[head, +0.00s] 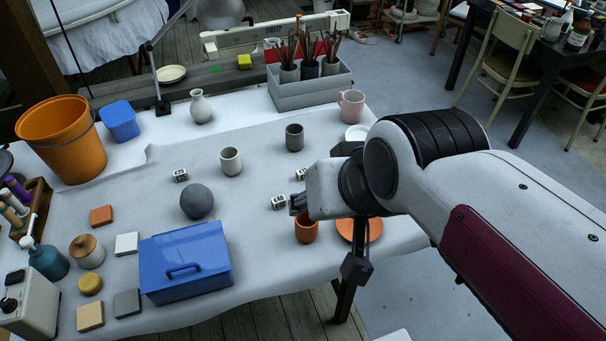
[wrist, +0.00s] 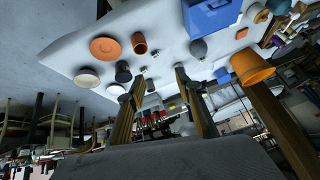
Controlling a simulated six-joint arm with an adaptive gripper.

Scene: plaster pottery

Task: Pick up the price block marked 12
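Three small price blocks with dark markings lie on the cloth-covered table (head: 130,200). One block (head: 279,202) is in front of my gripper's tip in the head view. A third block (head: 180,175) lies at the left, above the grey ball. The numbers are too small to read for certain. My gripper (head: 297,203) is at the table's right part, mostly seen from the side. In the wrist view, my gripper (wrist: 155,80) has its two fingers wide apart with nothing held between them.
A terracotta cup (head: 306,229) and an orange saucer (head: 352,232) stand close to my gripper.

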